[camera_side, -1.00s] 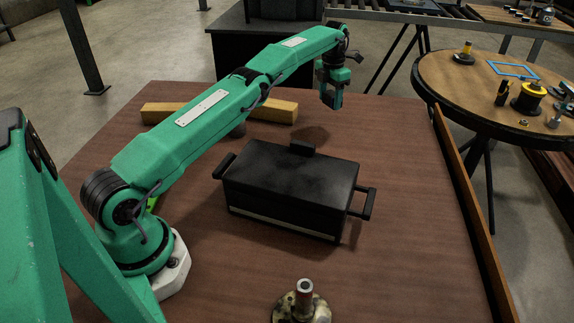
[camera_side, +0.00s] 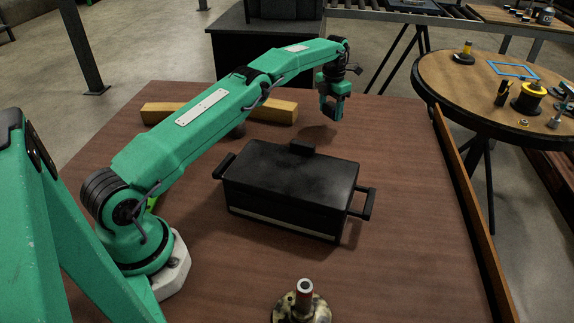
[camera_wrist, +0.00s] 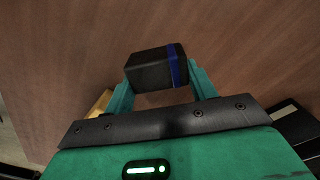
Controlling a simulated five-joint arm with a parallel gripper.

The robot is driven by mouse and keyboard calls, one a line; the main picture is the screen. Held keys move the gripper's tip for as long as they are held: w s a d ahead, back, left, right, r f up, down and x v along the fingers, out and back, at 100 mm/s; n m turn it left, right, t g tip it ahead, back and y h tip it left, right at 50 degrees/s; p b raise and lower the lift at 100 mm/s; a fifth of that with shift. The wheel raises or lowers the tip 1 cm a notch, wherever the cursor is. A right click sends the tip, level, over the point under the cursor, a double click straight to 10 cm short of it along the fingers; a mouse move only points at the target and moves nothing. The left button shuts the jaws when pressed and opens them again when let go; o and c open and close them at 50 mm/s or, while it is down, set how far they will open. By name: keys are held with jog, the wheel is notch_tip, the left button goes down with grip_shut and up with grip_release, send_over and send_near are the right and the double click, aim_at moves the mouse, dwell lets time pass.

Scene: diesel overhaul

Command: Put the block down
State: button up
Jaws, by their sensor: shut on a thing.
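My gripper (camera_side: 332,108) is above the far part of the brown table, behind the black lidded box. In the wrist view my gripper (camera_wrist: 160,92) is shut on a dark block (camera_wrist: 152,70) with a blue stripe near its right end. The block sits between the two green fingers, over bare wooden tabletop. In the side view the block is small and dark between the fingers and hard to make out. A shadow lies on the table below it, so the block is held clear of the surface.
A black lidded box (camera_side: 288,185) with side handles stands mid-table. A yellow wooden beam (camera_side: 270,110) lies behind my arm. A stained round part with an upright pin (camera_side: 303,300) stands at the front. A raised wooden edge (camera_side: 470,210) runs along the right. The table right of the box is clear.

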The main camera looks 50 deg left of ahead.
aim_at(331, 106)
jog(key=shift+f, duration=2.1)
jog(key=shift+f, duration=0.15)
jog(key=o, duration=1.1)
jog(key=shift+r, duration=3.9)
